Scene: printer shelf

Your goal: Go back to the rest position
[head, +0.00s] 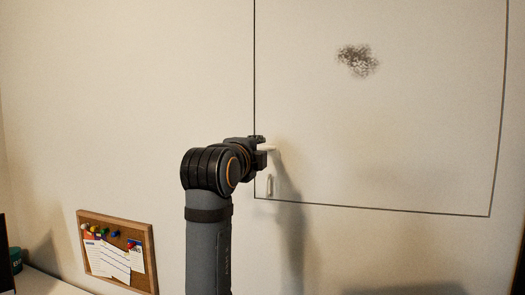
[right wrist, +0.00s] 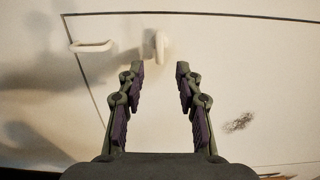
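My right gripper (head: 263,157) is at the lower left part of a large pale panel with a thin dark outline (head: 400,120) in the head view. In the right wrist view my right gripper (right wrist: 160,68) is open, with its two fingers apart and nothing between them. A white knob-like piece (right wrist: 160,46) stands just beyond the fingertips. It also shows partly behind the gripper in the head view (head: 268,148). I cannot tell whether it touches the fingers. My left gripper is not in view.
A small white handle (head: 269,186) is below the gripper, and a handle shows at left in the wrist view (right wrist: 92,46). A dark speckled smudge (head: 357,60) marks the panel. A cork board (head: 140,240) with papers and pins is at lower left.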

